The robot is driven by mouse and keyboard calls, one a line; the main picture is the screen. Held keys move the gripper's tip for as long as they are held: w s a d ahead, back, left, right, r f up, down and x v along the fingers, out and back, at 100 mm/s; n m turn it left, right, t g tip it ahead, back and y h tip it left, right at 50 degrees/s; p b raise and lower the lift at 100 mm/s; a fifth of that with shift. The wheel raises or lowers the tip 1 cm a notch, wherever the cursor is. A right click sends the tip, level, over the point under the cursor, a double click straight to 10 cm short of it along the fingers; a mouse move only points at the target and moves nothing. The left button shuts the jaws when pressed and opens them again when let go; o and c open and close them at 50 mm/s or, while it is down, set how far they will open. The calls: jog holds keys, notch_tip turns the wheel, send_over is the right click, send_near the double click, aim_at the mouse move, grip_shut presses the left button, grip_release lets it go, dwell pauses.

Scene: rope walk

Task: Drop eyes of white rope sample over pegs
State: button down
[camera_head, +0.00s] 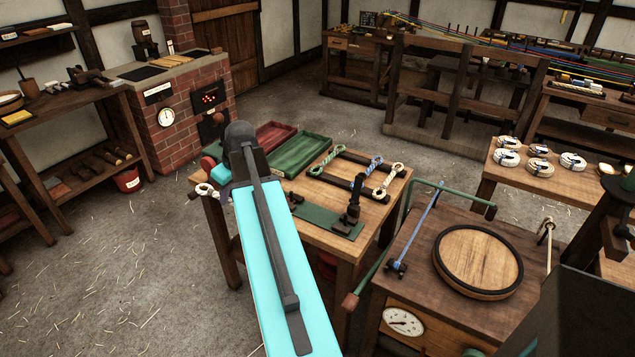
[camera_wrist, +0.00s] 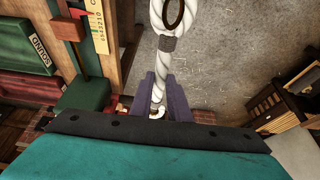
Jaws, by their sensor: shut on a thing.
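My gripper (camera_wrist: 160,92) is shut on the white rope sample (camera_wrist: 163,72); its purple fingers lie on both sides of the rope in the wrist view. An eye with a grey whipping stands beyond the fingers, at the top of that view. In the head view a white rope eye (camera_head: 203,189) shows at the left edge of the bench, beside my wrist; my arm hides the rest. Two dark bars (camera_head: 336,181) on the bench carry green-white (camera_head: 325,161), blue-white (camera_head: 368,172) and pale (camera_head: 388,180) rope samples. I cannot make out bare pegs.
A green tray (camera_head: 301,155) and a red tray (camera_head: 272,137) lie behind my arm. A green tray wall marked SOUND (camera_wrist: 32,48) is at left in the wrist view. A dark upright tool (camera_head: 352,205) stands on a green plate at the bench front. Open floor lies left.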

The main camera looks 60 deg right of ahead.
jog(key=s+d+f+p, duration=0.2)
jog(key=s+d+p, duration=0.2)
jog(key=s+d, duration=1.5)
jog(key=d, duration=0.2)
jog(key=shift+d+f, duration=0.35)
jog(key=shift+d, duration=0.05)
jog(key=shift+f, duration=0.25)
jog(key=shift+f+b, duration=2.1)
jog(key=shift+f, duration=1.75)
jog(key=shift+f, duration=0.4)
jog(key=c, duration=1.6)
grip_release()
